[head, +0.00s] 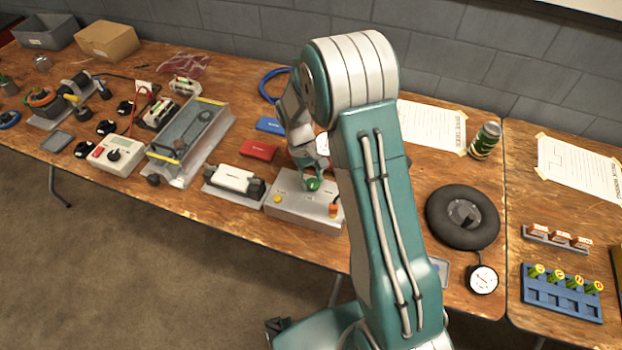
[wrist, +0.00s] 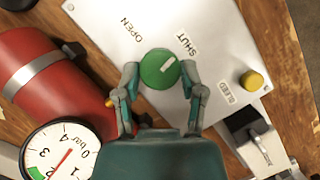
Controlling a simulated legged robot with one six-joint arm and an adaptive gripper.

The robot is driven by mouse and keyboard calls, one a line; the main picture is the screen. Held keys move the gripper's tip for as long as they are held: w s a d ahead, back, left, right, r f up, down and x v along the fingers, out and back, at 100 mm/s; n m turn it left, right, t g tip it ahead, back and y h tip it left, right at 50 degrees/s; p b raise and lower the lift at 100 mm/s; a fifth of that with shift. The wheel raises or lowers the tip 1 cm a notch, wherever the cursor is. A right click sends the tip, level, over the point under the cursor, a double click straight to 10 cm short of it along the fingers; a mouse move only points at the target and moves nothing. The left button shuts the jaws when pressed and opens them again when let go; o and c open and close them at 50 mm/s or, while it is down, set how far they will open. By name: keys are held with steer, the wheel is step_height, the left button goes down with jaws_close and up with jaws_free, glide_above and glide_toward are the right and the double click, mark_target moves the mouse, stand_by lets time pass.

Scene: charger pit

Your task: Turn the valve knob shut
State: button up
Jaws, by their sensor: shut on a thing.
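The round green valve knob (wrist: 160,69) sits on a pale grey plate (wrist: 110,18) with OPEN, SHUT and BLEED labels. Its white mark points towards the SHUT label (wrist: 187,45). My gripper (wrist: 160,76) is shut on the knob, one finger at each side. In the head view the knob (head: 313,184) shows on top of the grey box (head: 300,212), with my gripper (head: 312,175) over it. My arm hides part of the box's surroundings. A yellow button (wrist: 252,80) is beside the BLEED label.
In the wrist view, a red cylinder (wrist: 55,85) and a bar gauge (wrist: 58,150) lie close to the plate. In the head view, a white device (head: 234,181) stands left of the box and a black tyre (head: 440,215) lies to the right.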

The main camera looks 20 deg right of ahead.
steer(key=shift+f+m+y, duration=0.1)
steer(key=shift+m+y, duration=0.2)
steer(key=shift+m, duration=0.5)
steer(key=o, duration=1.1)
steer(key=shift+o, duration=0.2)
steer(key=v, duration=1.2)
steer(key=shift+w, duration=0.1)
